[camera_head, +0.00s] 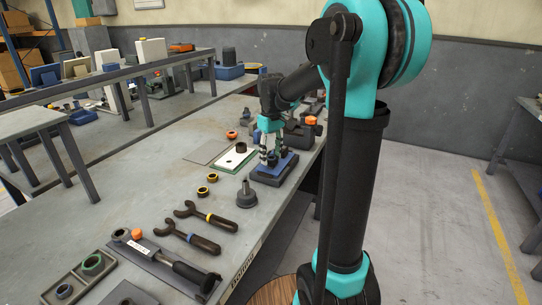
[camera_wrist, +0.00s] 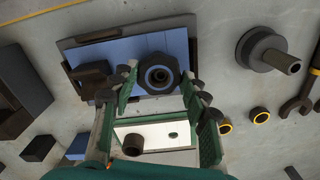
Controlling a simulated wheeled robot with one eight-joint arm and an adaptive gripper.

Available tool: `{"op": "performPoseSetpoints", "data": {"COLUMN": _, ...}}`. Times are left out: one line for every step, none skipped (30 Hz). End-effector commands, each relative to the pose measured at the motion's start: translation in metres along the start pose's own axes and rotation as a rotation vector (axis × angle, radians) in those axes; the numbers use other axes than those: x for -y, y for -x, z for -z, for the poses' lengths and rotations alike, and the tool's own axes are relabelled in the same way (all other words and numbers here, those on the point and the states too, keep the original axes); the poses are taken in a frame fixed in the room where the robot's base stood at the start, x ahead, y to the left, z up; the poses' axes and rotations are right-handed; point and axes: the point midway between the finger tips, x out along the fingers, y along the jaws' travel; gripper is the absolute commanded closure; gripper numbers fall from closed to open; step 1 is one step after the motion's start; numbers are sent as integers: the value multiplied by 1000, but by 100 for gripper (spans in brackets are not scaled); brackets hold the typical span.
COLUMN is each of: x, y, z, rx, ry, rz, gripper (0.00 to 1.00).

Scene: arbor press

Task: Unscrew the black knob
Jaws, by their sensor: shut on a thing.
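The black knob (camera_wrist: 159,61), lobed with a round blue-ringed centre, sits over a blue block (camera_wrist: 107,53) on a dark base in the wrist view. My gripper (camera_wrist: 159,76) has its two green-padded fingers on either side of the knob, shut on it. In the head view my gripper (camera_head: 271,154) points down over the blue block (camera_head: 279,166) on its dark base. The knob is mostly hidden by the fingers there. I cannot tell whether the knob is still threaded in or lifted.
A white plate (camera_head: 229,162) with a dark ring lies left of the blue block. A grey stemmed part (camera_head: 246,194), yellow-marked rings (camera_head: 203,191) and two wrenches (camera_head: 204,216) lie nearer on the bench. Dark parts with an orange knob (camera_head: 311,120) stand behind the gripper.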

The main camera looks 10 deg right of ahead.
Motion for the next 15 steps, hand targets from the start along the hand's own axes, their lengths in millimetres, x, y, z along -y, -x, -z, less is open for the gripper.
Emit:
{"op": "performPoseSetpoints", "data": {"x": 0, "y": 1, "z": 0, "rx": -1, "ry": 0, "rz": 0, "gripper": 89}}
{"op": "performPoseSetpoints", "data": {"x": 0, "y": 1, "z": 0, "rx": -1, "ry": 0, "rz": 0, "gripper": 89}}
{"op": "performPoseSetpoints", "data": {"x": 0, "y": 2, "z": 0, "rx": -1, "ry": 0, "rz": 0, "gripper": 89}}
{"op": "performPoseSetpoints", "data": {"x": 0, "y": 2, "z": 0, "rx": -1, "ry": 0, "rz": 0, "gripper": 89}}
{"op": "performPoseSetpoints", "data": {"x": 0, "y": 3, "z": 0, "rx": -1, "ry": 0, "rz": 0, "gripper": 89}}
{"op": "performPoseSetpoints", "data": {"x": 0, "y": 3, "z": 0, "rx": -1, "ry": 0, "rz": 0, "gripper": 89}}
{"op": "performPoseSetpoints", "data": {"x": 0, "y": 4, "z": 0, "rx": -1, "ry": 0, "rz": 0, "gripper": 89}}
{"op": "performPoseSetpoints", "data": {"x": 0, "y": 4, "z": 0, "rx": -1, "ry": 0, "rz": 0, "gripper": 89}}
{"op": "performPoseSetpoints", "data": {"x": 0, "y": 4, "z": 0, "rx": -1, "ry": 0, "rz": 1, "gripper": 89}}
{"op": "performPoseSetpoints", "data": {"x": 0, "y": 5, "z": 0, "rx": 0, "ry": 0, "rz": 1, "gripper": 89}}
{"op": "performPoseSetpoints", "data": {"x": 0, "y": 5, "z": 0, "rx": 0, "ry": 0, "rz": 1, "gripper": 89}}
{"op": "performPoseSetpoints", "data": {"x": 0, "y": 6, "z": 0, "rx": 0, "ry": 0, "rz": 1, "gripper": 89}}
{"op": "performPoseSetpoints", "data": {"x": 0, "y": 6, "z": 0, "rx": 0, "ry": 0, "rz": 1, "gripper": 89}}
{"op": "performPoseSetpoints", "data": {"x": 0, "y": 7, "z": 0, "rx": 0, "ry": 0, "rz": 1, "gripper": 89}}
{"op": "performPoseSetpoints", "data": {"x": 1, "y": 7, "z": 0, "rx": 0, "ry": 0, "rz": 1, "gripper": 89}}
